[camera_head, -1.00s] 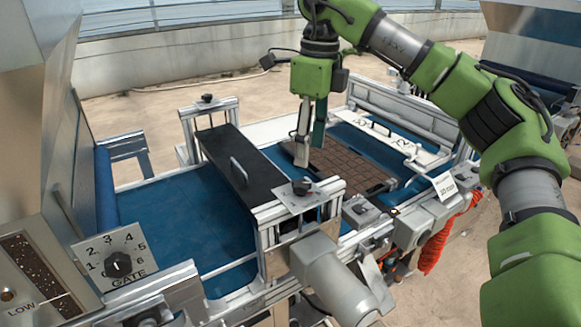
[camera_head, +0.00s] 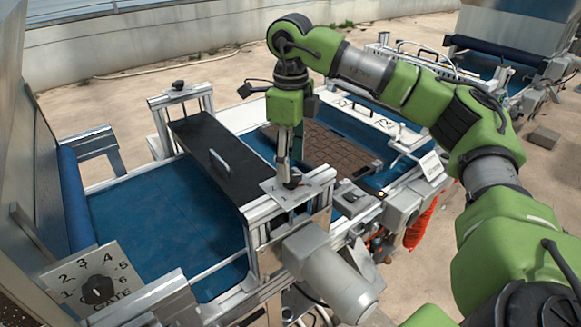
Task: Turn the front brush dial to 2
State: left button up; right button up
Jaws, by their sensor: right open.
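The front brush dial (camera_head: 292,183) is a small dark knob on a light plate (camera_head: 272,194), on top of the near end of the black brush cover (camera_head: 222,152). The plate's marks and the knob's setting are too small to read. My right gripper (camera_head: 290,171) points straight down over this dial, with its fingers open and their tips at or just above the knob. The fingers partly hide the knob, and I cannot tell if they touch it. My left gripper is not in view.
A gate dial (camera_head: 97,290) with numbers around it is at lower left. Another dark knob (camera_head: 178,86) tops the cover's far post. A brown cell tray (camera_head: 325,148) lies on the blue belt (camera_head: 165,220). A grey motor (camera_head: 330,275) juts out in front.

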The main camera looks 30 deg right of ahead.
aim_at(291, 181)
notch_tip(291, 181, down, 2)
jog(key=shift+s, duration=0.15)
jog(key=shift+f, duration=0.45)
jog(key=shift+c, duration=0.4)
jog(key=c, duration=1)
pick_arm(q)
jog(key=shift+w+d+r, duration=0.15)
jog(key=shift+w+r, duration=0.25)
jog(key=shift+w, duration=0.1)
